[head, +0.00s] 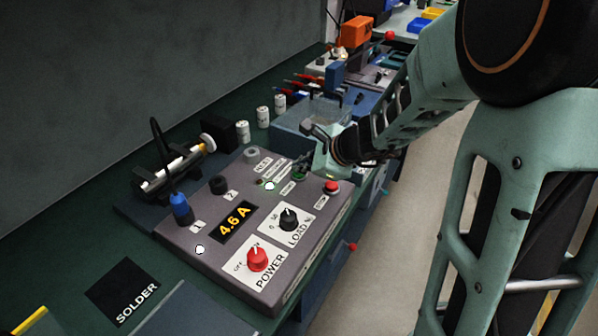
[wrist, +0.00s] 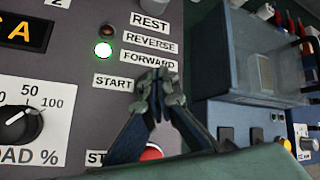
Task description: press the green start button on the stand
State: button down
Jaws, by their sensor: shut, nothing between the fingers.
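The grey stand (head: 215,250) has a sloping panel with a lit display reading 4.6 A. The green start button (head: 299,177) shows as a small dark green spot beside the START label, right under my fingertips. My gripper (head: 303,168) is shut and empty, its tips down at the button. In the wrist view the closed fingertips (wrist: 158,84) lie just right of the START label (wrist: 113,82) and hide the button. I cannot tell whether they touch it or how far it is pressed. A green lamp (wrist: 103,50) is lit near the FORWARD label.
The red stop button (head: 331,187) is close by, partly behind my fingers in the wrist view (wrist: 150,152). The black load knob (head: 289,217) and red power knob (head: 257,258) are nearer the front. A blue-grey box with a clear bin (head: 322,112) stands just beyond the stand.

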aim_at(301, 175)
jog(key=shift+f, duration=0.15)
dwell(0.4)
jog(key=shift+r+p, duration=0.8)
jog(key=shift+r, duration=0.25)
jog(key=shift+r, duration=0.1)
notch_tip(301, 175, up, 5)
jog(key=p, duration=0.4)
dwell(0.3)
